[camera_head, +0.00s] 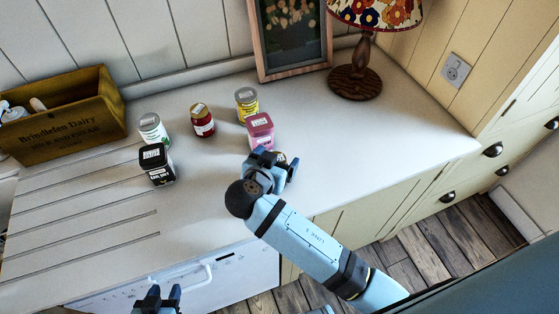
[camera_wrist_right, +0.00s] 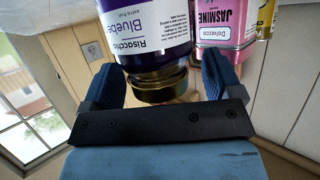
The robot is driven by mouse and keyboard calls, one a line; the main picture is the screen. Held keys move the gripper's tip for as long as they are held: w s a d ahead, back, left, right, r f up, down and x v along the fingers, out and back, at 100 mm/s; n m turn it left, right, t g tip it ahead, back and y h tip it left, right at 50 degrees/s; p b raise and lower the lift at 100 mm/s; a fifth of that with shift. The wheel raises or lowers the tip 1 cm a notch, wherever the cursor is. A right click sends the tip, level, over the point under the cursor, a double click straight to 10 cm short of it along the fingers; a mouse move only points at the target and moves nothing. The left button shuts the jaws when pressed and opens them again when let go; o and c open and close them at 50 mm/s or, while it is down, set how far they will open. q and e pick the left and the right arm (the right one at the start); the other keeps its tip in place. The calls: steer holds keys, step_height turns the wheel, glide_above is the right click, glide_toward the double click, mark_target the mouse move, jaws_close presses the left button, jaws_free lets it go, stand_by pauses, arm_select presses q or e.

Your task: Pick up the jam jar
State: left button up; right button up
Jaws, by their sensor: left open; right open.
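A dark blueberry jam jar (camera_wrist_right: 158,30) with a gold lid and a white and purple label fills the middle of the right wrist view. My right gripper (camera_head: 276,160) is open over the worktop, with its fingers on either side of the jar's lid end. I cannot tell whether they touch it. In the head view the gripper mostly hides this jar. My left gripper (camera_head: 157,298) is open and empty at the bottom edge, in front of the worktop.
A pink jasmine tin (camera_head: 260,131) stands just behind the right gripper, with a yellow container (camera_head: 246,104) behind it. A wooden crate (camera_head: 70,125) and lamp (camera_head: 355,82) stand farther off. The right worktop is clear.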

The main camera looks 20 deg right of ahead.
steer(key=c, duration=1.2)
